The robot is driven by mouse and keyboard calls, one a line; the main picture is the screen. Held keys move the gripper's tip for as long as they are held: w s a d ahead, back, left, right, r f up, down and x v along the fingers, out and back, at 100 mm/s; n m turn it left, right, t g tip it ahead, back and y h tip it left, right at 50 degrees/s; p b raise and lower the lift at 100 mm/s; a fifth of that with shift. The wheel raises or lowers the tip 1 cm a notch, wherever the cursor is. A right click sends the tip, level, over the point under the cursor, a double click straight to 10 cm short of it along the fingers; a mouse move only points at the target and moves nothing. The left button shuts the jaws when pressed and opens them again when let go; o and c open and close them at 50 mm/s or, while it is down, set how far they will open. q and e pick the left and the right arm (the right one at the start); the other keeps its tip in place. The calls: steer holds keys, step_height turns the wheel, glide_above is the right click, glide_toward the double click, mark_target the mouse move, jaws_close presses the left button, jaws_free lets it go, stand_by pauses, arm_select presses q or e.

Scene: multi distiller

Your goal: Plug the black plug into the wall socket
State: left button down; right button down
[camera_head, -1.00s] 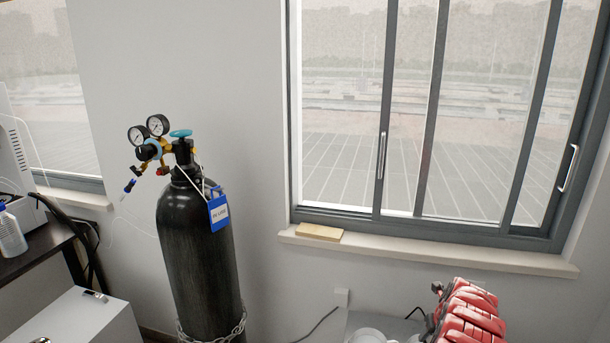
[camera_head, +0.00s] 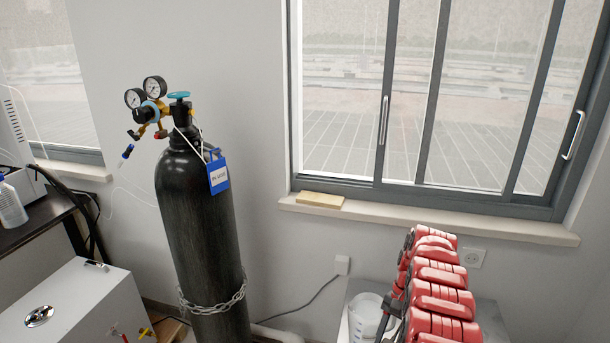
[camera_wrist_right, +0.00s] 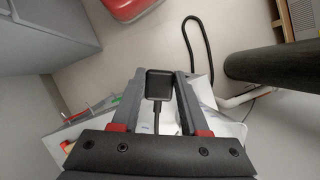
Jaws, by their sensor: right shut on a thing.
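In the right wrist view, my right gripper (camera_wrist_right: 161,78) is shut on the black plug (camera_wrist_right: 159,84). The plug sits between the two grey fingers, and its black cable runs back toward the wrist. In the head view, a white wall socket (camera_head: 471,257) is on the wall under the window sill, just right of my red right arm. The right gripper's fingertips cannot be made out in the head view. My left gripper is not in view.
A black gas cylinder (camera_head: 203,240) with gauges stands chained at centre left. A white outlet box (camera_head: 342,264) with a dark cable is low on the wall. A white container (camera_head: 366,315) stands beside my right arm. A white cabinet (camera_head: 75,305) is at lower left.

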steer(key=s+a+n+h, duration=0.1)
steer(key=n, duration=0.1)
steer(key=s+a+n+h, duration=0.1)
steer(key=s+n, duration=0.1)
steer(key=n, duration=0.1)
steer(key=s+a+r+n+g+h, duration=0.1)
steer(key=n, duration=0.2)
steer(key=shift+s+r+b, duration=0.1)
steer(key=shift+s+b, duration=0.1)
steer(key=shift+b, duration=0.2)
steer(key=a+r+n+h, duration=0.1)
steer(key=a+r+n, duration=0.1)
steer(key=a+n, duration=0.2)
steer(key=a+r+n+t+h, duration=0.1)
steer(key=a+r+n, duration=0.2)
steer(key=a, duration=0.5)
steer(key=shift+a+r+n+h, duration=0.25)
steer(key=shift+n+h, duration=0.15)
steer(key=shift+n, duration=0.3)
steer(key=shift+w, duration=0.1)
steer(key=w+a+f+n+t+h, duration=0.1)
steer(key=w+a+f+n, duration=0.2)
steer(key=w+f+n, duration=0.1)
steer(key=shift+w+f+t, duration=0.15)
steer(key=shift+f+t, duration=0.15)
steer(key=shift+f, duration=0.5)
steer(key=shift+d+n, duration=0.1)
steer(key=shift+n, duration=0.3)
